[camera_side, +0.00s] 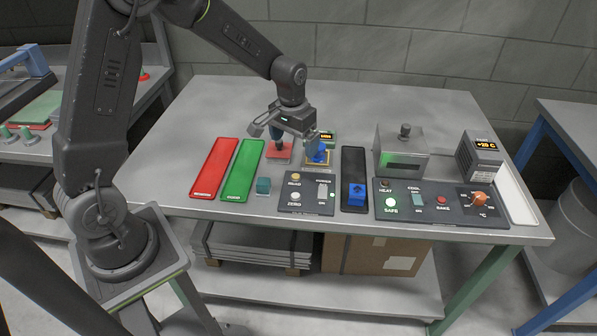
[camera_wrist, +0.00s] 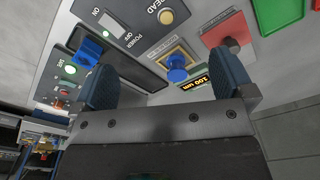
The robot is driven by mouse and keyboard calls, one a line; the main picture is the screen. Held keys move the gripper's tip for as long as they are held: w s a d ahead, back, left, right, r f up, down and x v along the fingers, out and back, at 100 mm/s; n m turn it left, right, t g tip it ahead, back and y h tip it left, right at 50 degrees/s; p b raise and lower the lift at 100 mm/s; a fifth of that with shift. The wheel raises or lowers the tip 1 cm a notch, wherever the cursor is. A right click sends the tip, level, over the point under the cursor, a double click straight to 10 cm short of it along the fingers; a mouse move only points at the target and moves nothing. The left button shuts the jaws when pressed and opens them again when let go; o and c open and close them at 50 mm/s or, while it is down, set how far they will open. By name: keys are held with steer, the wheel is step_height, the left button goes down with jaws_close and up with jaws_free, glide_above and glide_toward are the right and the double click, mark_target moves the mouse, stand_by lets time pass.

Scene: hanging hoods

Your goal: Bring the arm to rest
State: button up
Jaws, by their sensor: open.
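My gripper (camera_side: 298,138) hangs above the middle of the table in the side view, its jaws apart. In the wrist view my gripper (camera_wrist: 168,85) shows two dark blue finger pads with nothing between them. A blue knobbed piece (camera_side: 318,155) sits on a gold-edged square plate below and to the right of it. The same blue piece (camera_wrist: 176,70) shows beyond the fingers in the wrist view, apart from both. My arm is bent over the table from the left.
A red strip (camera_side: 214,168) and a green strip (camera_side: 242,170) lie left. A black strip (camera_side: 348,160) carries a blue block (camera_side: 357,194). A grey hood (camera_side: 402,165) stands behind a control panel (camera_side: 425,215). A temperature display (camera_side: 480,158) stands far right. The table's back is clear.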

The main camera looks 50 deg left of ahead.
steer(key=s+d+r+m+t, duration=0.15)
steer(key=s+d+r, duration=0.25)
steer(key=s+r, duration=0.6)
steer(key=s+d+r+t, duration=0.1)
steer(key=s+r, duration=0.2)
steer(key=s, duration=0.3)
steer(key=s+d+r+m+t, duration=0.1)
steer(key=s+d+r+t, duration=0.1)
steer(key=s, duration=0.4)
steer(key=shift+d+r, duration=0.2)
steer(key=shift+r, duration=0.7)
